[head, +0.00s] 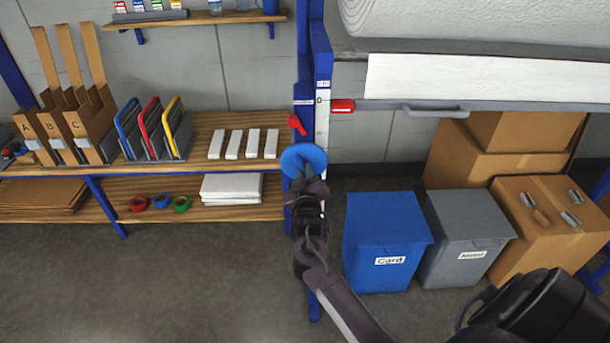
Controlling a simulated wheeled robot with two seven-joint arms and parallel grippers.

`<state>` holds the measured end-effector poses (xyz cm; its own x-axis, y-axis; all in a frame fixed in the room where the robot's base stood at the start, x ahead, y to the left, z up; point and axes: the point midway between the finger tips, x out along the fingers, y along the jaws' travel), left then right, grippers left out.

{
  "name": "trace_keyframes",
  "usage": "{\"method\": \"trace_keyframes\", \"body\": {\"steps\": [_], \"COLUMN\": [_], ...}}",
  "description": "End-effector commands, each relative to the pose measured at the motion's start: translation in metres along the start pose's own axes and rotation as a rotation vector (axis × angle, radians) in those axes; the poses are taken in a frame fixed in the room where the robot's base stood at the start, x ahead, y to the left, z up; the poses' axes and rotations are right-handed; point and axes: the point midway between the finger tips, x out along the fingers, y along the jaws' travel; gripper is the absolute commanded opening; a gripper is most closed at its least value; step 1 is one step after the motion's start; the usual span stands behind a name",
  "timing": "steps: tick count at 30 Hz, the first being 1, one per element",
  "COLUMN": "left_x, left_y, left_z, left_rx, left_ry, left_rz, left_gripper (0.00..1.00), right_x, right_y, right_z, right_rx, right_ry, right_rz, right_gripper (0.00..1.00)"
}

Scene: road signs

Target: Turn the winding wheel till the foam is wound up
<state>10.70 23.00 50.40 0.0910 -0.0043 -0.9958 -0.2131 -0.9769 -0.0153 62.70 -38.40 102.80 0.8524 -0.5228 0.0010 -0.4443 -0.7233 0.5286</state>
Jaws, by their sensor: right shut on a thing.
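The winding wheel (303,158) is a blue disc on the blue upright post in the middle of the head view. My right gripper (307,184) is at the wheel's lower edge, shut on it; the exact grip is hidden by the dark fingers. The foam is a thick white roll (480,18) at the top right. A flat white strip (480,78) of it shows below a grey bar. My left gripper is not in view.
A blue card bin (385,240), a grey bin (465,230) and cardboard boxes (550,215) stand right. Shelves (200,190) are left. The floor at lower left is clear.

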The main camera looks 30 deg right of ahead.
Motion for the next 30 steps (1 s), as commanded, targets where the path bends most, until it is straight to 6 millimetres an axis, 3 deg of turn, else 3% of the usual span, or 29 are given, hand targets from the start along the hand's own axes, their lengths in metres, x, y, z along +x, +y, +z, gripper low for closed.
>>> {"method": "trace_keyframes", "body": {"steps": [21, 22, 26, 30], "left_x": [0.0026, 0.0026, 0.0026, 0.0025], "left_y": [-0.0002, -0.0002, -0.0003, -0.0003], "left_z": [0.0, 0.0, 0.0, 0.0], "left_rx": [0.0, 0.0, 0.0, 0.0], "left_ry": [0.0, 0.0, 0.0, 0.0], "left_rz": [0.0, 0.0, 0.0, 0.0], "left_gripper": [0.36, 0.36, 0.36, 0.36], "right_x": [-0.0006, -0.0006, -0.0005, -0.0003], "right_y": [-0.0014, -0.0014, -0.0012, -0.0009], "right_z": [0.0021, 0.0022, 0.0018, 0.001], "right_rx": [0.075, 0.075, 0.075, 0.075], "right_ry": [-0.004, -0.005, -0.004, -0.002], "right_rz": [-0.002, -0.002, -0.002, -0.001], "right_gripper": [0.0, 0.14, 0.31, 0.34]}}
